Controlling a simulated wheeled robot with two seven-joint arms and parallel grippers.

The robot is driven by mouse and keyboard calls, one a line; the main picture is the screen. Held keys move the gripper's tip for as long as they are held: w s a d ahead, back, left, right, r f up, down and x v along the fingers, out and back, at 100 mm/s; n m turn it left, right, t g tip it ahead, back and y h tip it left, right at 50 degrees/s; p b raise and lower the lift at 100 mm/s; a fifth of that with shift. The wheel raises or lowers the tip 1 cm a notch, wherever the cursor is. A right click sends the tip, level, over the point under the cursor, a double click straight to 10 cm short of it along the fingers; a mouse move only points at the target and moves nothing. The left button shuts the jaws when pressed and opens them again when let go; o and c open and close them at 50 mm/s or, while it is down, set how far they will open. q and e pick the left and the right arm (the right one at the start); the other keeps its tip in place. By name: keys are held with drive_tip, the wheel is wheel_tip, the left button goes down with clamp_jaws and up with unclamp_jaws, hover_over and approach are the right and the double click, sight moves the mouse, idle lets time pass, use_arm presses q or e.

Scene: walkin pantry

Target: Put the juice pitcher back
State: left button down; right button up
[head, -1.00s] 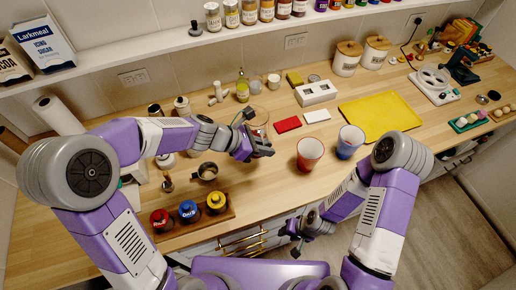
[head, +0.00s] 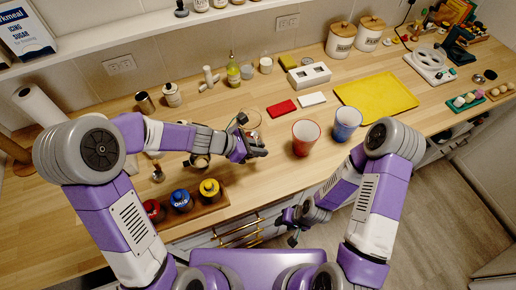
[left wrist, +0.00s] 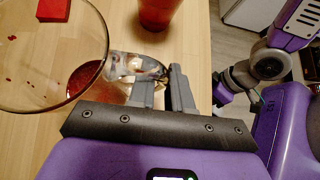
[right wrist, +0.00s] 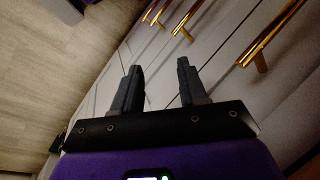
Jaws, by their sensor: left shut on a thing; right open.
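The juice pitcher is clear glass with a little red juice low inside. In the left wrist view its wide rim and bowl (left wrist: 45,68) fill the left side; in the head view it shows faintly (head: 251,117) behind my left gripper (head: 258,150). That gripper is shut on the pitcher's glass handle (left wrist: 128,66). The pitcher looks roughly upright; I cannot tell whether its base touches the counter. A red cup (head: 306,140) stands just right of my left gripper, with a blue cup (head: 346,123) beyond it. My right gripper (right wrist: 160,70) is open and empty, low before the drawers.
A red block (head: 282,108) and a white block (head: 312,99) lie behind the cups, near a yellow tray (head: 378,100). A rack of coloured-lid jars (head: 181,201) stands at the front left. A green bottle (head: 233,72) stands near the wall. Brass handles (right wrist: 272,32) stick out by my right gripper.

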use_arm(q)
drive_tip(key=c, duration=1.4)
unclamp_jaws()
drive_tip(key=shift+f, duration=0.1)
drive_tip(key=shift+c, duration=0.2)
drive_tip(key=o, duration=0.4)
drive_tip(key=p+v, duration=0.3)
drive_tip(key=v, duration=0.9)
